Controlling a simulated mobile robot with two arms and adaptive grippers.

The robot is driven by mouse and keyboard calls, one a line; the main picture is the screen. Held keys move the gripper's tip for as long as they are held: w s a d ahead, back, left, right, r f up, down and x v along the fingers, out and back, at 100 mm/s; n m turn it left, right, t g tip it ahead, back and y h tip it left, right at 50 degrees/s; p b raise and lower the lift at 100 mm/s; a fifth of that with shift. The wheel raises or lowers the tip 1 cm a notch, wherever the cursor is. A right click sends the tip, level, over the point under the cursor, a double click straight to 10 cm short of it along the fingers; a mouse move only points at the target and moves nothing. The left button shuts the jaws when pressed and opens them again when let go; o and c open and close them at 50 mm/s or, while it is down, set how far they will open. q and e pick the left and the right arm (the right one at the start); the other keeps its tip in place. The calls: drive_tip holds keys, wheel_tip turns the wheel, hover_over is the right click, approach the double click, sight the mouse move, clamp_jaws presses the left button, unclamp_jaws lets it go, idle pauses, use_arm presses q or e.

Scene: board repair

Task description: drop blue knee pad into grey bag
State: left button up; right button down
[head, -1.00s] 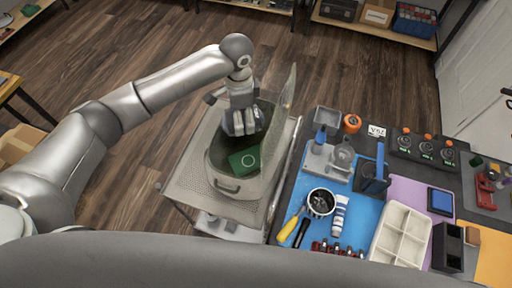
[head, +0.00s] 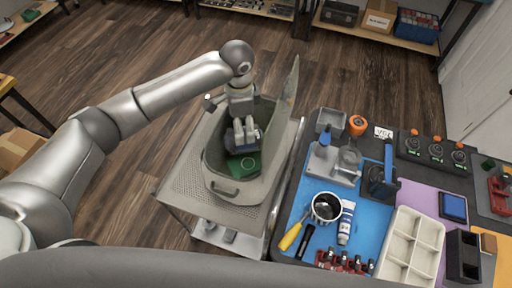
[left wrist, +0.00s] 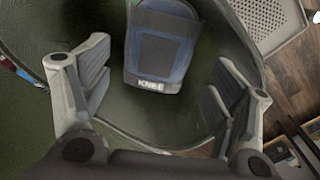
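The blue knee pad (left wrist: 160,45), dark with a "KNEE" label, lies inside the grey bag (left wrist: 130,115) in the left wrist view. The open bag (head: 235,190) stands on a cart in the head view, its flap raised at the right. My left gripper (head: 244,130) reaches down into the bag mouth. In the left wrist view its two fingers (left wrist: 158,80) are wide apart, with the pad beyond and between them, not gripped. In the head view the pad is mostly hidden by the gripper. My right gripper is not in view.
The perforated cart (head: 180,190) stands beside a workbench with a blue mat (head: 290,215), a mug (head: 326,207) and a white compartment tray (head: 410,245). Floor left of the cart is clear.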

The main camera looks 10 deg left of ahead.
use_arm(q)
drive_tip(key=shift+o, duration=0.8)
wheel_tip(320, 180, up, 12)
drive_tip(key=shift+f, duration=0.1)
idle(0.4)
